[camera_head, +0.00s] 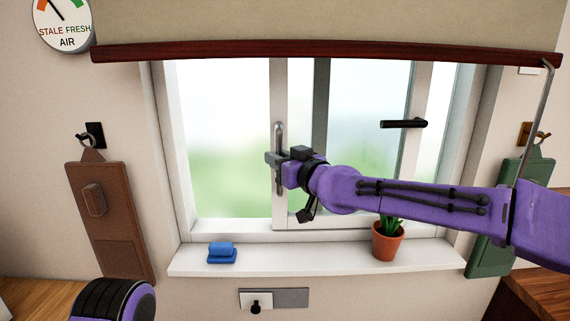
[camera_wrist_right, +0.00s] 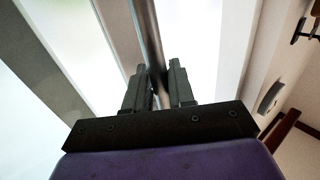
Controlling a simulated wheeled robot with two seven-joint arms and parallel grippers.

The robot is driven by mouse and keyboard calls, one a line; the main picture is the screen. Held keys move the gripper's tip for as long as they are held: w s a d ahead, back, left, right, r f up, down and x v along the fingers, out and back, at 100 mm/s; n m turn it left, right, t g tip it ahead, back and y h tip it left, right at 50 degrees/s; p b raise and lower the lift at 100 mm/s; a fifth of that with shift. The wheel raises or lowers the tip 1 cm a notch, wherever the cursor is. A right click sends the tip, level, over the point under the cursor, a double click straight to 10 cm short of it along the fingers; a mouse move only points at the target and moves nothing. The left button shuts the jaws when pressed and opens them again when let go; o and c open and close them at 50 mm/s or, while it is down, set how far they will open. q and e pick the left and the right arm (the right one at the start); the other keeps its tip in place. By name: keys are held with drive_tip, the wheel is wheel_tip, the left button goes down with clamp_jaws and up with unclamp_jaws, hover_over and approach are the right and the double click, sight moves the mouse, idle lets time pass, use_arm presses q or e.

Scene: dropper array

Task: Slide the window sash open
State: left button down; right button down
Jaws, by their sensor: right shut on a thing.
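The window sash (camera_head: 293,91) is a white framed pane. A vertical metal bar handle (camera_head: 279,132) stands on its left stile. My right gripper (camera_head: 272,160) comes in from the right and is shut on this handle. In the right wrist view, the two dark fingers (camera_wrist_right: 159,88) stand on either side of the metal bar handle (camera_wrist_right: 151,38). The fingers hide part of the bar in both views. Only a purple and black part of my left arm shows at the bottom left; its gripper is out of view.
A potted plant (camera_head: 387,241) and a blue block (camera_head: 221,253) stand on the white sill (camera_head: 310,259). A black lever handle (camera_head: 404,124) is at the window's right. A rolled blind (camera_head: 330,52) hangs above. Brown (camera_head: 112,220) and green (camera_head: 490,256) boards hang at the sides.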

drive_tip(key=shift+d, duration=0.25)
drive_tip(key=c, duration=1.1)
unclamp_jaws()
drive_tip(key=shift+d+r, duration=0.1)
drive_tip(key=b+v, duration=0.4)
drive_tip(key=v, duration=0.6)
drive_tip(key=shift+s+d, duration=0.2)
